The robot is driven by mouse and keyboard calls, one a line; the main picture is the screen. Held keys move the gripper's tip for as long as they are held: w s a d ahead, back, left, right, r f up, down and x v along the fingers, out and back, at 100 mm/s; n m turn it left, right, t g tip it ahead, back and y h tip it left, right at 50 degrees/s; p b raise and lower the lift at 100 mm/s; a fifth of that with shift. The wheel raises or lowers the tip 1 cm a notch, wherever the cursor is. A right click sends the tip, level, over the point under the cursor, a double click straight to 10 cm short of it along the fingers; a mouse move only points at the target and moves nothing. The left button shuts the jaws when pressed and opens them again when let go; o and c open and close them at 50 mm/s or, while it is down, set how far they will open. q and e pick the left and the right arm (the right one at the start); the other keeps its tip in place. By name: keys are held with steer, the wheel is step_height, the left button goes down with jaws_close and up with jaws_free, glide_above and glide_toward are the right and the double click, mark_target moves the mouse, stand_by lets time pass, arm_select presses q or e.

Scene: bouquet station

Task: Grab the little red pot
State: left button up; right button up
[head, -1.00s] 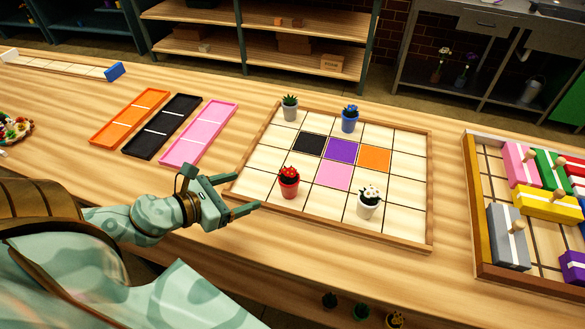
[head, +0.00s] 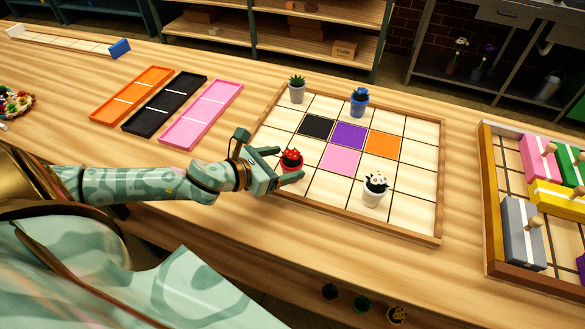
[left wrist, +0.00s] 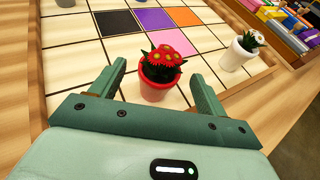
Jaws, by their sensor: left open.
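The little red pot (head: 289,166), with a red-topped plant in it, stands upright on the tiled board (head: 435,195), near its front left. It also shows in the left wrist view (left wrist: 155,91), between and just ahead of the fingertips. My left gripper (head: 290,166) is open, with one finger on the far side of the pot and one on the near side. In the left wrist view the open jaws (left wrist: 157,75) show gaps on both sides of the pot. My right gripper is not in view.
A white pot (head: 374,195) with a white flower stands to the right of the red pot. A grey pot (head: 297,94) and a blue pot (head: 358,107) stand at the board's back. Orange, black and pink trays (head: 202,115) lie left. A frame of coloured blocks (head: 488,200) is at right.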

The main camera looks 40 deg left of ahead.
mark_target(298, 160)
arm_select(q)
steer(key=b+x, duration=0.1)
steer(key=x, duration=0.4)
steer(key=shift+w, duration=0.1)
steer(key=shift+r, duration=0.1)
steer(key=c, duration=1.4)
